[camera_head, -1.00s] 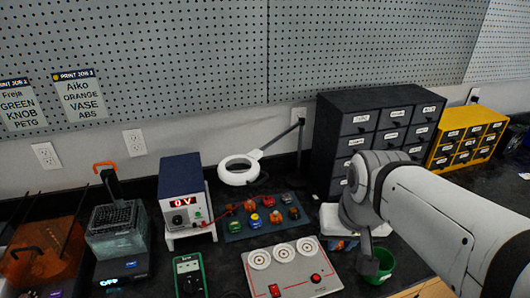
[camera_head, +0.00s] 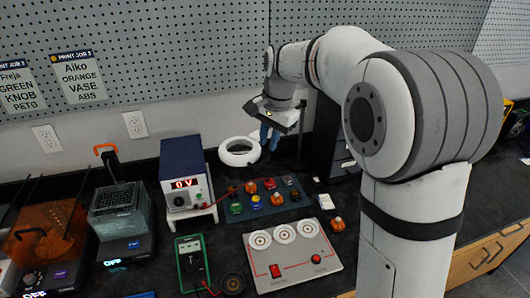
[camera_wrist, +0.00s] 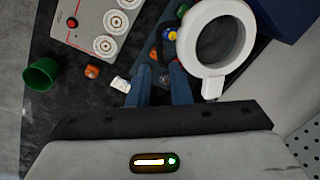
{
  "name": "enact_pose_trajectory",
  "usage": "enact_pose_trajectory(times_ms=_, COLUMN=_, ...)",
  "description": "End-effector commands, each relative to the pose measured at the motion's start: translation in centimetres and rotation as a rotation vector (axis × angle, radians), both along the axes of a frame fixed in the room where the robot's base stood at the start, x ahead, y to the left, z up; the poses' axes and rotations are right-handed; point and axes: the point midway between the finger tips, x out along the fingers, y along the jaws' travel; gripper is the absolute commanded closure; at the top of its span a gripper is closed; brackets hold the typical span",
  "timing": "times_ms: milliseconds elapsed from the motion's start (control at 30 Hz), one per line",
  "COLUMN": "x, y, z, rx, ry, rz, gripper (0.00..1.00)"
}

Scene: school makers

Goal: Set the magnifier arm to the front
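The magnifier (camera_head: 239,152) is a white ring lamp at the back of the bench, beside the blue power supply. In the wrist view its ring (camera_wrist: 248,35) lies right of my fingers, with its small white bracket (camera_wrist: 212,87) beside the right finger. My gripper (camera_head: 268,135) is at the ring's right side, fingers pointing down. In the wrist view, my gripper (camera_wrist: 160,72) has two blue fingers standing apart, with dark bench showing between them. The magnifier's arm beyond the bracket is mostly hidden by my gripper, so contact cannot be told.
A blue power supply (camera_head: 187,165) reading 0 V stands left of the ring. Colored knobs (camera_head: 256,202) and a panel with three dials (camera_head: 292,258) lie in front. Dark drawers (camera_head: 332,140) stand behind my arm. A green cup (camera_wrist: 40,73) shows in the wrist view.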

Motion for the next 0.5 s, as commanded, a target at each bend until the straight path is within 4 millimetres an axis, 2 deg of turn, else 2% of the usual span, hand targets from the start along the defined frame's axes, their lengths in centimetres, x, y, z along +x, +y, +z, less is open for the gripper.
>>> enact_pose_trajectory(times_ms=233, x=0.3, y=0.5, z=-3.9, rx=-0.001, ry=0.003, rz=0.001, gripper=0.82)
enact_pose_trajectory(times_ms=500, x=0.5, y=0.7, z=-5.4, rx=-0.001, ry=-0.001, rz=0.0, gripper=0.82)
